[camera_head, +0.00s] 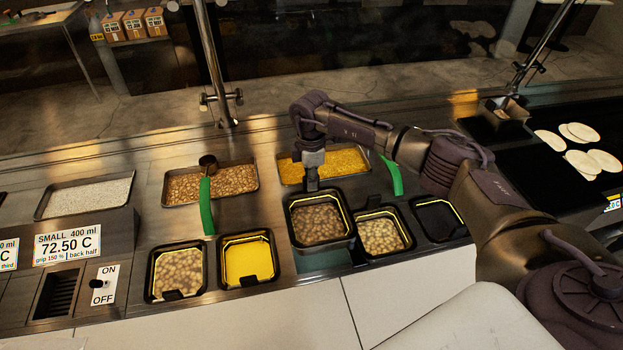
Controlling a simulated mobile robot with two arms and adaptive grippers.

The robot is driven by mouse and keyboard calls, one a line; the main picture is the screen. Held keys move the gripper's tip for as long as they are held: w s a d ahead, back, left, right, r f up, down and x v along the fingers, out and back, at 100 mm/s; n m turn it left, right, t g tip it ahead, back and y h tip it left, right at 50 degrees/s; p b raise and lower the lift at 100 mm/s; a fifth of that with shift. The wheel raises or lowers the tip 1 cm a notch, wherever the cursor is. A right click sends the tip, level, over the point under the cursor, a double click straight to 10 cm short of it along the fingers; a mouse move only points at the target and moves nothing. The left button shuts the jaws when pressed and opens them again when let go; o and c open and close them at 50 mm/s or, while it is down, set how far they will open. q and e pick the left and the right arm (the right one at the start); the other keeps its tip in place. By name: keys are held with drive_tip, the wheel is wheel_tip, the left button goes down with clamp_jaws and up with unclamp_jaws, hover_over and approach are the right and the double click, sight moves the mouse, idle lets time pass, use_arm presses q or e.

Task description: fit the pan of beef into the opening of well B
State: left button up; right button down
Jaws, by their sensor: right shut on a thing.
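My right gripper (313,182) reaches down at the far rim of a black square pan (320,248) and is shut on it. The pan holds brown, lumpy food that looks like the beef. It appears raised above the counter, with its front side showing. A teal patch (322,262) shows just below it, perhaps a well opening; the pan hides most of it. No label for well B is readable, so I cannot tell which opening it is. My left gripper is not in view.
Left of the held pan sit a yellow-filled pan (249,258) and a brown-filled pan (178,272). Right of it are another brown-filled pan (384,236) and a dark, empty-looking square (438,218). Trays with green-handled utensils (207,205) lie behind. A griddle (540,165) is at right.

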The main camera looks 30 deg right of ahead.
sight(312, 193)
drive_tip(key=shift+f+b, duration=0.45)
drive_tip(key=shift+f, duration=0.3)
drive_tip(key=shift+s+f+b, duration=0.1)
drive_tip(key=shift+f+b, duration=0.2)
drive_tip(key=shift+f, duration=0.1)
drive_tip(key=shift+f+b, duration=0.3)
drive_tip(key=shift+f, duration=0.1)
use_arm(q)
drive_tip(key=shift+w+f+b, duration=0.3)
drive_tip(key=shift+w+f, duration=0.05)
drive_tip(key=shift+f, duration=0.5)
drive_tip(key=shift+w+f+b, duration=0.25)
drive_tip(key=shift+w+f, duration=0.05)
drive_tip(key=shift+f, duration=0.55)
use_arm(e)
drive_tip(key=shift+f, duration=0.95)
use_arm(q)
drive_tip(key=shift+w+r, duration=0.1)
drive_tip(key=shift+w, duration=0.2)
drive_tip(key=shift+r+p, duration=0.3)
drive_tip(key=shift+p, duration=0.05)
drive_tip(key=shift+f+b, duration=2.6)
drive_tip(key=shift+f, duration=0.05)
use_arm(e)
drive_tip(key=shift+f, duration=3.8)
drive_tip(key=c, duration=1.1)
unclamp_jaws()
